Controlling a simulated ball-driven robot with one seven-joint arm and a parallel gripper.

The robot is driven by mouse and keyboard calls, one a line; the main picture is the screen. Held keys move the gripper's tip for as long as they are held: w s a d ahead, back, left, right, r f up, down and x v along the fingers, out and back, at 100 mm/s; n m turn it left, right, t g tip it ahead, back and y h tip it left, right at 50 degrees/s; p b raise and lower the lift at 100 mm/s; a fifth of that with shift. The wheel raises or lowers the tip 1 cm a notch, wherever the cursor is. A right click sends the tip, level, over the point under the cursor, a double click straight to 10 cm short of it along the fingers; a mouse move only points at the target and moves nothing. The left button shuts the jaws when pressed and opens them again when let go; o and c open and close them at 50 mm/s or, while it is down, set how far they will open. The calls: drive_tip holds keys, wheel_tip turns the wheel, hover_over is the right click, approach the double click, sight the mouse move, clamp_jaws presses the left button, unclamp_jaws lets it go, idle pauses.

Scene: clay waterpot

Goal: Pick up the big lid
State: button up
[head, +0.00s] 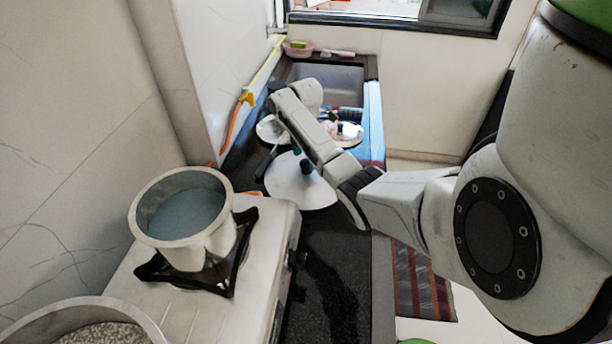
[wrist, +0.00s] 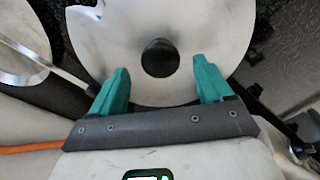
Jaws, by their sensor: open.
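A large silver round lid (head: 303,192) with a black knob lies on the dark counter beyond the stove in the head view. In the wrist view the lid (wrist: 135,30) fills the upper middle, and its black knob (wrist: 160,58) shows between my fingers. My gripper (wrist: 161,68) is open, with one teal finger on each side of the knob and gaps on both sides. In the head view my arm partly hides the lid, and my gripper (head: 282,157) shows only in part. I cannot tell the height of the fingertips over the lid.
A pot of water (head: 185,210) stands on the white stove (head: 180,308) at left. Another pot (head: 85,325) with grainy contents is at the lower left. Other shiny round pieces (head: 268,128) lie behind the lid, before the sink (head: 330,84). A wall (head: 85,110) bounds the left.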

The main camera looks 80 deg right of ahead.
sight(306, 162)
drive_tip(key=shift+a+f, duration=0.1)
drive_tip(key=shift+f, duration=1.85)
drive_tip(key=shift+c, duration=0.3)
drive_tip(key=c, duration=1.3)
drive_tip(key=shift+o, duration=0.2)
drive_tip(key=shift+r, duration=0.15)
drive_tip(key=shift+r, duration=0.55)
wheel_tip(306, 162, up, 2)
drive_tip(key=shift+r, duration=0.1)
drive_tip(key=s+a+r+p, duration=0.4)
drive_tip(key=s+r+p, duration=0.2)
drive_tip(key=s+r, duration=0.3)
drive_tip(key=s, duration=0.4)
drive_tip(key=shift+s+r, duration=0.15)
drive_tip(key=shift+r, duration=0.1)
